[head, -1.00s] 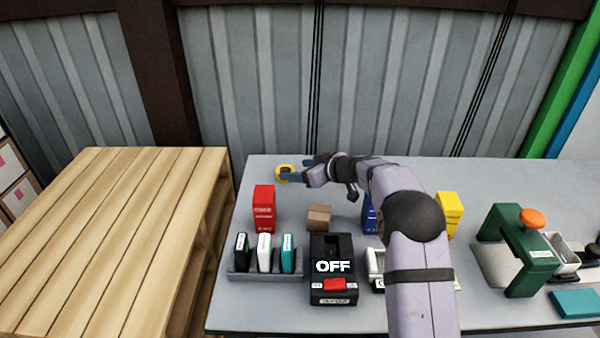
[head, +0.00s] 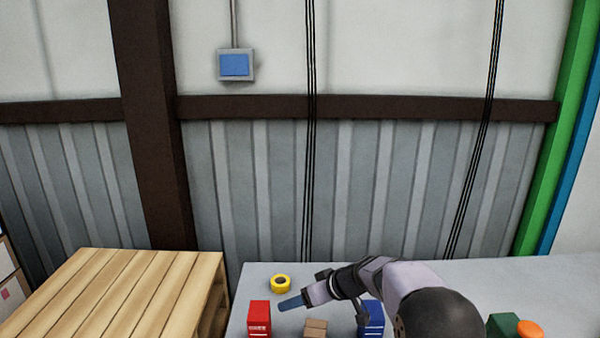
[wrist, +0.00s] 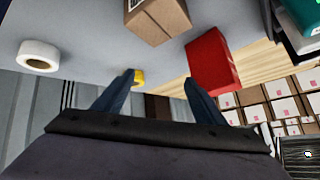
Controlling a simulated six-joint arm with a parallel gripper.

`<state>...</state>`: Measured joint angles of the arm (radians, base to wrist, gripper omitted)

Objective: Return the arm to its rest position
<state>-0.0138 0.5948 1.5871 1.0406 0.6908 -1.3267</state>
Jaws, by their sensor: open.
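My gripper (head: 291,302) hangs over the grey table (head: 262,270) in the head view, between the red carton (head: 259,318) and the blue carton (head: 372,318). In the wrist view its two blue fingers (wrist: 157,97) are spread apart with nothing held between them. A small brown box (head: 316,328) is below and to the right of the fingertips in the head view. My forearm covers part of the table on the right.
A yellow tape roll (head: 280,283) lies near the table's back edge. A white roll (wrist: 38,55) shows in the wrist view. A green press with an orange knob (head: 529,328) is at the right. A wooden pallet stack (head: 110,290) stands left. The wall is behind.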

